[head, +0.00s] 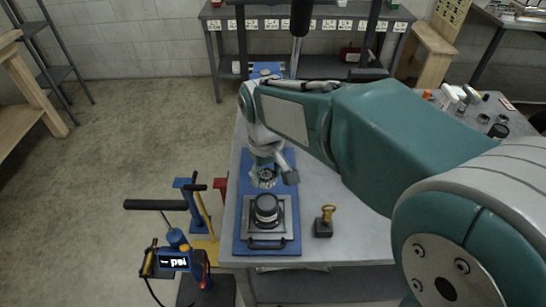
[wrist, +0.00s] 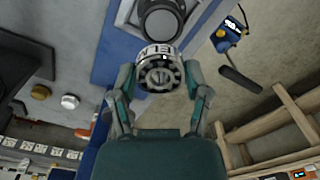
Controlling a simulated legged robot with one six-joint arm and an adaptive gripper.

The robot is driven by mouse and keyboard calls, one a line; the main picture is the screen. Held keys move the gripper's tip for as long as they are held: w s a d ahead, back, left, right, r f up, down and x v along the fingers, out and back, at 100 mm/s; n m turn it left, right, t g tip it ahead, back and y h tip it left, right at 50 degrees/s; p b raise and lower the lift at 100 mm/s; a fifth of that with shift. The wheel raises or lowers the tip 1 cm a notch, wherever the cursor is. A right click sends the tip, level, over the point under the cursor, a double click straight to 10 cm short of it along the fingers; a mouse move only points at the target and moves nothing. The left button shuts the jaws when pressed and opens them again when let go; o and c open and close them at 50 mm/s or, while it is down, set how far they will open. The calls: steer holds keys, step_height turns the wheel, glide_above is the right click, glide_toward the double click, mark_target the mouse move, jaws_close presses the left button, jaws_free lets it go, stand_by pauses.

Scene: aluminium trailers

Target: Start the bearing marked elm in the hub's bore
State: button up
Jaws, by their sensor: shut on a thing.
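My gripper (wrist: 160,80) is shut on a bearing (wrist: 160,74), a ringed metal piece with a pale band carrying dark letters. The letters are only partly legible and seem to read ELM. In the head view my gripper (head: 264,180) points down over the blue base, and the bearing in it is mostly hidden. The dark round hub (head: 266,204) stands on a grey square plate just below and nearer the camera. In the wrist view the hub (wrist: 160,18) shows beyond the bearing. The two look apart; the bore cannot be made out.
A brass-handled block (head: 325,220) stands right of the blue base (head: 244,244) on the grey table. Small items lie at the table's right. A labelled bench (head: 340,26) stands behind.

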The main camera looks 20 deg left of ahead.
steer(key=shift+w+a, duration=0.15)
steer(key=shift+a, duration=0.25)
steer(key=shift+s+d+f, duration=0.1)
steer(key=shift+s+d, duration=0.15)
steer(key=shift+d, duration=0.1)
steer(key=shift+d+f, duration=0.1)
steer(key=shift+f, duration=0.2)
glide_above(267, 203)
steer(key=shift+w+f, duration=0.1)
steer(key=shift+f, duration=2.4)
steer(key=shift+f, duration=1.1)
